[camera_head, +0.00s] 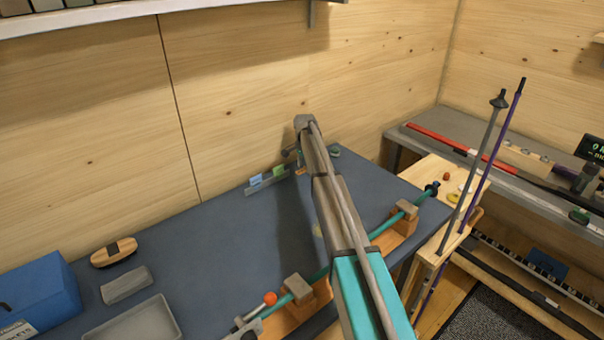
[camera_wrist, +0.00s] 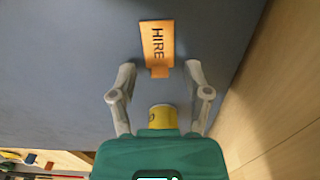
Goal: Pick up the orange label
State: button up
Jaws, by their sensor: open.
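A yellow round thing (camera_wrist: 162,116) shows between the fingers, partly hidden by the gripper's body. In the head view my arm reaches to the back of the bench and hides most of the gripper, and I cannot make out the label clearly.
A grey holder with blue (camera_head: 256,181) and green (camera_head: 279,170) labels stands left of my arm. The wooden wall (camera_head: 230,120) rises close behind. A ski pole-like teal bar (camera_head: 318,275) on wooden blocks crosses the front. The bench's middle left (camera_head: 190,250) is clear.

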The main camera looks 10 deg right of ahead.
dwell(0.4)
jog(key=c, duration=0.8)
jog(key=shift+o, duration=0.2)
jog(key=shift+r, duration=0.15)
notch_tip(320, 180, up, 3)
jog(key=p, duration=0.2)
jog(key=shift+f+p, duration=0.2)
jog(key=shift+p, duration=0.2)
jog(key=s+r+p, duration=1)
jog(key=s, duration=0.4)
jog(key=shift+s, duration=0.1)
